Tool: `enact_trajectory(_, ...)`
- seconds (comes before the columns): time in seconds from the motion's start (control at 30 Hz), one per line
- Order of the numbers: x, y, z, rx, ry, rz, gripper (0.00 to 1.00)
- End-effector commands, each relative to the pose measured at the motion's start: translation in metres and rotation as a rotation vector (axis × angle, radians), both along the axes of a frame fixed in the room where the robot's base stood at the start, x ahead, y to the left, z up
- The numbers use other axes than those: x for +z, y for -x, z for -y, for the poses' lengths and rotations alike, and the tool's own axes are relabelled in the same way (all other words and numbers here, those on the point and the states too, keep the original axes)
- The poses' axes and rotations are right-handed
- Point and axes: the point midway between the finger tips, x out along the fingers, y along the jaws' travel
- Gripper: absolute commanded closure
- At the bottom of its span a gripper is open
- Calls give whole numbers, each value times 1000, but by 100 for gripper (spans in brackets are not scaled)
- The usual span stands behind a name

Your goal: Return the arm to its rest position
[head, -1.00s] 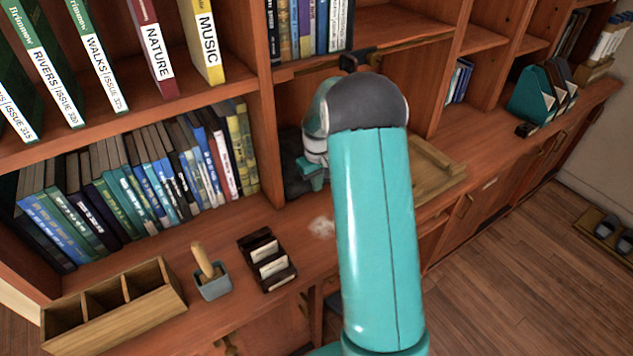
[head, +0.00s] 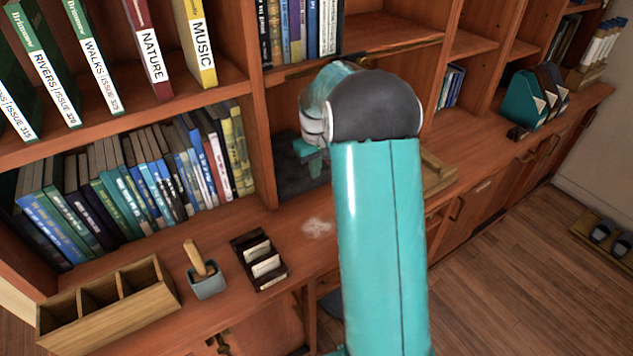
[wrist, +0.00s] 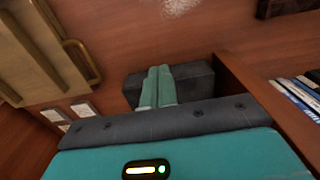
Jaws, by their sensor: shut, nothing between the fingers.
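My gripper (wrist: 157,88) is in the wrist view with its two teal fingers side by side and shut, nothing between them. In the head view my teal arm rises through the middle, and my gripper (head: 308,150) shows only partly at the left of the bent joint, in front of the open shelf bay. The rest of the wrist is hidden behind the arm. A dark grey block (wrist: 198,84) lies beyond the fingers in the wrist view; it also shows in the bay in the head view (head: 298,180).
A wooden tray (head: 437,172) with a brass handle is partly behind my arm. Shelf uprights (head: 260,150) and a row of books (head: 130,185) stand left. A card holder (head: 262,262), a small pot (head: 207,282) and a divided wooden box (head: 105,305) sit on the counter.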

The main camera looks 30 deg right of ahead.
Motion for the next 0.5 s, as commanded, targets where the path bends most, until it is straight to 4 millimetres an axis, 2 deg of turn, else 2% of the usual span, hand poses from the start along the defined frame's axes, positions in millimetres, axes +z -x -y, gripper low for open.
enact_trajectory(0.1,10,0,0,0,0,0,100)
enact_trajectory(0.37,15,3,-1,0,2,2,100)
enact_trajectory(0.5,35,11,-15,1,11,25,100)
